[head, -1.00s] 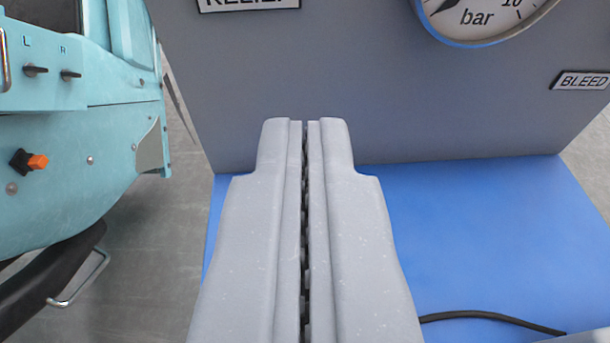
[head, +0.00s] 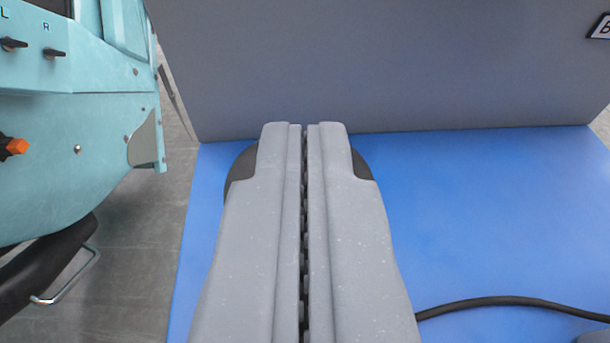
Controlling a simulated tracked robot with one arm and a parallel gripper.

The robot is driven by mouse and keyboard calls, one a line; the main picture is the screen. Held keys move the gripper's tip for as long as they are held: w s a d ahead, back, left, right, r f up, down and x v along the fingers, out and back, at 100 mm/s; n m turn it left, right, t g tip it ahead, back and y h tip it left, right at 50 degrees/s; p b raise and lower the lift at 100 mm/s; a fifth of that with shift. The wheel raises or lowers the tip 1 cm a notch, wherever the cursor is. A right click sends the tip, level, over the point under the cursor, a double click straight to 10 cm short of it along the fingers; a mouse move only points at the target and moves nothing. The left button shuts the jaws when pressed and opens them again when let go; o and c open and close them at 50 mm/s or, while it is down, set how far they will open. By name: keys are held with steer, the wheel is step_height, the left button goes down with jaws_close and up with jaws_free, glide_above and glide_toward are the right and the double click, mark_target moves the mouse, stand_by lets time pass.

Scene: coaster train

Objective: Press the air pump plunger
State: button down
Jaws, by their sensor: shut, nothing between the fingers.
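My gripper (head: 304,128) is shut and empty, its two grey fingers side by side in the middle of the head view. A dark round thing (head: 240,170) shows on both sides of the fingertips, beneath them; most of it is hidden. It may be the top of the pump plunger, but I cannot tell for sure. I cannot tell whether the fingers touch it.
A blue surface (head: 480,220) spreads under the gripper, with a grey panel (head: 400,60) behind it. A black hose (head: 500,301) lies at the lower right. A turquoise vehicle body (head: 70,150) with switches and an orange knob stands at the left, above a grey floor (head: 140,270).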

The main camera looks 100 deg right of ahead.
steer(key=shift+f, duration=1.2)
steer(key=shift+w, duration=0.1)
step_height(320, 180, up, 5)
steer(key=p, duration=0.2)
steer(key=shift+r+p, duration=0.1)
steer(key=shift+p, duration=0.25)
steer(key=b+v, duration=0.3)
steer(key=v, duration=0.6)
steer(key=shift+a, duration=0.45)
stand_by(0.6)
